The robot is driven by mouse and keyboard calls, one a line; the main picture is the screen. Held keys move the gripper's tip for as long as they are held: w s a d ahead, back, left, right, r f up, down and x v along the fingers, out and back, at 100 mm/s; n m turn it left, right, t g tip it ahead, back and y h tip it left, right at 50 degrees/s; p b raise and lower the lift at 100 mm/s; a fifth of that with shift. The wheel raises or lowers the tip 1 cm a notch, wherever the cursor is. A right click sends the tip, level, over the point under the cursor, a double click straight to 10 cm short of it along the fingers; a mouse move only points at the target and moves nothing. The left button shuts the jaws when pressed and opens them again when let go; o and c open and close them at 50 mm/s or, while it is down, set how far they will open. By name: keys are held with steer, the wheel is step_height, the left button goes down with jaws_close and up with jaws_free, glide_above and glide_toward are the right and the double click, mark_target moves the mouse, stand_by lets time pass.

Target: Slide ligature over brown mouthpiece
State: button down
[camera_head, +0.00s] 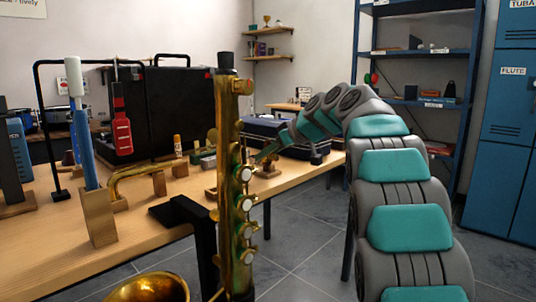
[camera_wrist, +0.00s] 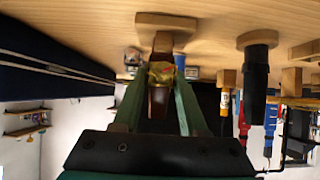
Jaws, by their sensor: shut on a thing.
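In the wrist view, which is upside down, my gripper (camera_wrist: 162,76) has its two green fingers closed in on a small gold ligature (camera_wrist: 161,72). A brown mouthpiece (camera_wrist: 158,102) shows between the fingers, in line with the ligature, with its free end toward the palm. The ligature appears to be around the mouthpiece's lower part, but I cannot tell how far along it sits. A wooden stand (camera_wrist: 166,21) is just beyond the fingertips. In the head view, my gripper (camera_head: 264,155) is small and low over the table's far right part, and the ligature is hard to make out.
A black mouthpiece (camera_wrist: 256,88) stands on its own wooden base beside my gripper. A dark blue case (camera_head: 262,128) lies behind it. In the head view, a brass saxophone (camera_head: 230,190) stands in front and hides part of the wooden table (camera_head: 60,245).

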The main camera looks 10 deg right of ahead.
steer(key=shift+f, duration=0.1)
steer(key=shift+c, duration=1.8)
jaws_free()
steer(key=shift+c, duration=0.4)
steer(key=shift+b+v, duration=0.3)
steer(key=shift+v, duration=2.75)
